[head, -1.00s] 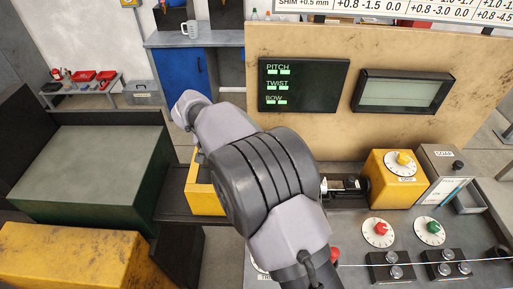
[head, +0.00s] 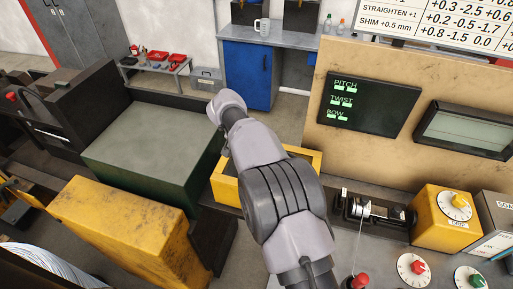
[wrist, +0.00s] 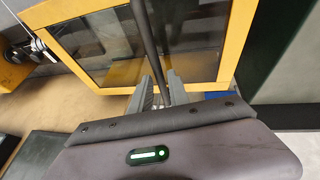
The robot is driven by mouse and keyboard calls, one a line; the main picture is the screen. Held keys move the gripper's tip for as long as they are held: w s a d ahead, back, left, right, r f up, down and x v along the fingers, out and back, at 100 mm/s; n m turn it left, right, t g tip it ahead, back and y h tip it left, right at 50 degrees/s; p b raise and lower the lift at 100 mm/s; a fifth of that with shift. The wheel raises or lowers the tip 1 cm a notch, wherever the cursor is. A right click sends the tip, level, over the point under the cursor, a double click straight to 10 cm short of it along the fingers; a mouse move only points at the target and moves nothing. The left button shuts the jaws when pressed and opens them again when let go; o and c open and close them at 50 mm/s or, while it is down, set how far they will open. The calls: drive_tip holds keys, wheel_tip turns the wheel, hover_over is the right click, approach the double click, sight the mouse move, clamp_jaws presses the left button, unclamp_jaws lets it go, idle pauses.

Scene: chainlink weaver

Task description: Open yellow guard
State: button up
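The yellow guard (head: 312,158) is a yellow frame in the middle of the head view, partly hidden behind my arm. In the wrist view the yellow frame (wrist: 236,40) surrounds a dark see-through panel (wrist: 190,45). A dark bar (wrist: 144,35) runs in front of the panel, down between my fingertips. My gripper (wrist: 160,80) has its two fingers close on both sides of this bar and looks shut on it; the exact contact is hard to see. In the head view my fingers are hidden behind my arm.
A green block with a grey top (head: 155,140) and a yellow cabinet (head: 130,230) stand left of the guard. A metal mechanism (head: 370,210), a yellow dial box (head: 443,215) and knobs are on the right. A beige panel with a screen (head: 368,102) rises behind.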

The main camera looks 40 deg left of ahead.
drive_tip(key=shift+o, duration=0.6)
drive_tip(key=p+v, duration=0.1)
drive_tip(key=v, duration=1.6)
drive_tip(key=shift+r+p, duration=0.2)
drive_tip(key=shift+p, duration=0.15)
drive_tip(key=shift+s+d, duration=0.1)
